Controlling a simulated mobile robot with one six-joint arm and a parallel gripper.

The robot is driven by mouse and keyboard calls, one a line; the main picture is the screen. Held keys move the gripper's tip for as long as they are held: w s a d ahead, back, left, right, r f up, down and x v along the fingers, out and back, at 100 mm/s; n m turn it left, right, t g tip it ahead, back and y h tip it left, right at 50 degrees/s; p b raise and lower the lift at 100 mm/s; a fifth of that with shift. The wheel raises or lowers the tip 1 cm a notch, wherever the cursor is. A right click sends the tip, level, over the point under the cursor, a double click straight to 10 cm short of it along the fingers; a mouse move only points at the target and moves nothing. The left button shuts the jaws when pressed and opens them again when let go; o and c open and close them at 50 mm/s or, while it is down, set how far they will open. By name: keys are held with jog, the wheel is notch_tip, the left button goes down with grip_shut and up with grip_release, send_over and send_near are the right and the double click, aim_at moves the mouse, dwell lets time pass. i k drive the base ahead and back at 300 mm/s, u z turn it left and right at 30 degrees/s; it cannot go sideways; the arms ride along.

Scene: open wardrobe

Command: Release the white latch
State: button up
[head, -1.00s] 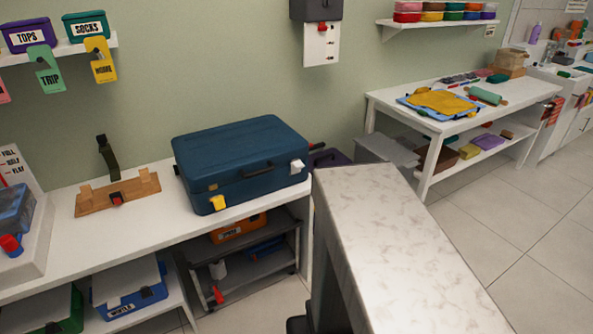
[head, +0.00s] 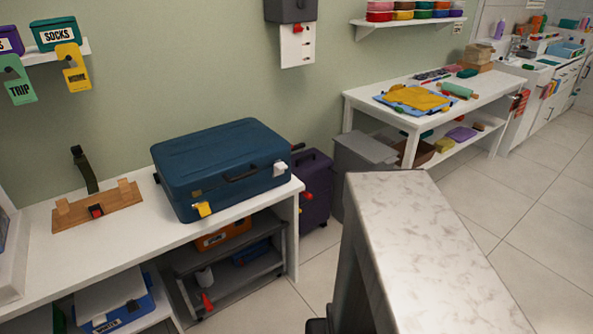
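A blue suitcase (head: 222,172) lies closed on the white bench (head: 140,236). The white latch (head: 280,169) is at the right end of its front side, and a yellow latch (head: 204,209) is at the left end. A dark handle (head: 241,173) sits between them. The white latch looks small here, and I cannot tell its exact position. My gripper is not in this view.
A marble-topped counter (head: 425,245) stands at the front right. A purple suitcase (head: 313,190) stands on the floor beside the bench. A wooden stand (head: 98,207) is left of the blue suitcase. Open floor (head: 305,270) lies between bench and counter.

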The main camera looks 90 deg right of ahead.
aim_at(279, 168)
jog(key=z, duration=0.95)
jog(key=i, duration=0.6)
jog(key=u, duration=0.05)
jog(key=k, duration=0.6)
jog(key=u, duration=0.05)
